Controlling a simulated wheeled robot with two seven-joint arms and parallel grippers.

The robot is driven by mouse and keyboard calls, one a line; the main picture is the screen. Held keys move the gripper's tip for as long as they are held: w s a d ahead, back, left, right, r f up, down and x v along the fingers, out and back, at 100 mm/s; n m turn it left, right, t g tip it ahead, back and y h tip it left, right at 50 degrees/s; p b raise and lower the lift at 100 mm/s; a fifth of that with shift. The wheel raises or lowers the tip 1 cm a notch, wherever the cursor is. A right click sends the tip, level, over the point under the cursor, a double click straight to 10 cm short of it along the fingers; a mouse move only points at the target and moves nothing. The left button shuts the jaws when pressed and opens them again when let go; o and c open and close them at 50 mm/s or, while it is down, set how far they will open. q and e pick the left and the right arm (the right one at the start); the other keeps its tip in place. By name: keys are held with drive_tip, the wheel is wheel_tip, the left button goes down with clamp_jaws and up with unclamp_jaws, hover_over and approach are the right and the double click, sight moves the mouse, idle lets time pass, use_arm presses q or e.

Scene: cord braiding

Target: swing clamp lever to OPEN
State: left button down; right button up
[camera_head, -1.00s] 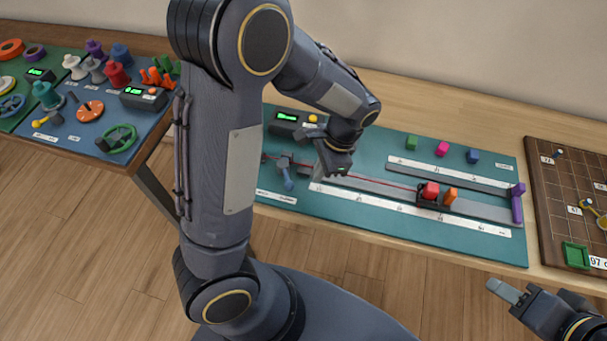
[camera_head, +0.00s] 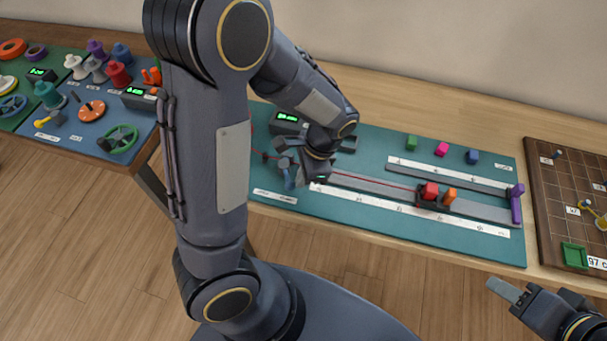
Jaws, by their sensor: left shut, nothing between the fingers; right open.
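The clamp lever (camera_head: 289,179) is a small blue-grey handle near the left end of the teal board (camera_head: 347,237). My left gripper (camera_head: 312,181) is low over the board, just right of the lever. It looks shut and empty. I cannot tell whether its fingertips touch the lever. My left wrist hides part of the clamp behind it. My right gripper (camera_head: 507,290) is open and empty in front of the table at lower right.
Green, pink and blue cubes sit at the back. A brown grid board (camera_head: 552,220) lies to the right. A display box (camera_head: 287,122) stands behind my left wrist.

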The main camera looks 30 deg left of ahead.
use_arm(q)
drive_tip(key=shift+s+a+m, duration=0.1)
drive_tip(key=shift+s+m, duration=0.15)
drive_tip(key=shift+m, duration=0.15)
drive_tip(key=m, duration=0.1)
drive_tip(key=s+m, duration=0.1)
drive_tip(key=shift+s+a+m+t+y, duration=0.25)
drive_tip(key=shift+a+m+t+y, duration=0.05)
drive_tip(key=shift+a+t, duration=0.1)
drive_tip(key=m, duration=0.1)
drive_tip(key=s+a+m+t, duration=0.1)
drive_tip(key=m, duration=0.1)
drive_tip(key=shift+s+a+m, duration=0.25)
drive_tip(key=shift+a+m, duration=0.05)
drive_tip(key=a+m, duration=0.1)
drive_tip(key=m, duration=0.1)
drive_tip(key=s+a+m+t, duration=0.1)
drive_tip(key=shift+a+m, duration=0.1)
drive_tip(key=shift+m, duration=0.3)
drive_tip(key=shift+a, duration=0.35)
use_arm(e)
drive_tip(key=shift+s+a, duration=0.1)
drive_tip(key=shift+a, duration=0.3)
use_arm(q)
drive_tip(key=shift+s+a, duration=0.1)
drive_tip(key=shift+a, duration=0.05)
